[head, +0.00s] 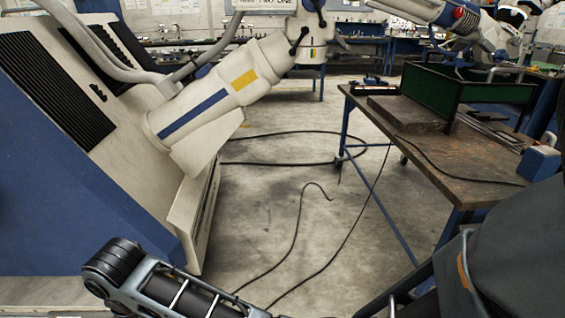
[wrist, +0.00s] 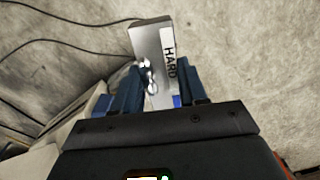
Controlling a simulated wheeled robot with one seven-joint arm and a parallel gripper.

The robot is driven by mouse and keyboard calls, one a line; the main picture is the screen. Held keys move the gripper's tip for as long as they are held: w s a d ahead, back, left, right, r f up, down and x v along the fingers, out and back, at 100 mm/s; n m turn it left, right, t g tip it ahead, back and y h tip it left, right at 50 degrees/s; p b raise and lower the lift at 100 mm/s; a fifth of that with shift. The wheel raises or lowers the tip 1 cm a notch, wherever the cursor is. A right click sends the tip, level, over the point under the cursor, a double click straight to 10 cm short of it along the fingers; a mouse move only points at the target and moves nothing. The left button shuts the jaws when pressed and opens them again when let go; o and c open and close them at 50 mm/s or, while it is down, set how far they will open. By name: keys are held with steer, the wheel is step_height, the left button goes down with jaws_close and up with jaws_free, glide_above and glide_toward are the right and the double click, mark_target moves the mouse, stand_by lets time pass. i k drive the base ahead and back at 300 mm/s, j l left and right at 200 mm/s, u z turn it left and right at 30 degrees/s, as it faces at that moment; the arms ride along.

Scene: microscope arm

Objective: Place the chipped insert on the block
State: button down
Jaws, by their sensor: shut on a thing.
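In the wrist view, my gripper (wrist: 158,78) has its two dark blue fingers shut on a grey rectangular piece, which I take for the chipped insert (wrist: 150,38). It carries a white label reading "HARD" and a small blue mark low down. Bright, jagged patches show on its left side near the left finger. The piece sticks out past the fingertips, tilted slightly, with concrete floor behind it. In the head view, my gripper and the insert are not visible. I cannot pick out the block for certain in either view.
A workbench (head: 470,160) stands at the right, with a brown slab (head: 405,112), a green-sided tray (head: 440,92) and a blue box (head: 539,163) on it. A large blue and white machine (head: 80,190) fills the left. Black cables (head: 300,215) cross the open floor between them.

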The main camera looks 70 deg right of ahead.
mark_target(418, 117)
steer(key=i+l+z, duration=0.1)
steer(key=i+z, duration=0.3)
steer(key=i, duration=0.35)
steer(key=i+j+z, duration=0.15)
steer(key=i+z, duration=0.2)
steer(key=i, duration=0.35)
steer(key=i+z, duration=0.15)
steer(key=z, duration=0.25)
steer(key=i+z, duration=0.15)
steer(key=z, duration=0.25)
steer(key=i+j+z, duration=0.1)
steer(key=z, duration=0.7)
steer(key=i+j+z, duration=0.1)
steer(key=z, duration=0.25)
steer(key=j+z, duration=0.15)
steer(key=z, duration=0.25)
steer(key=j+z, duration=0.1)
steer(key=z, duration=0.3)
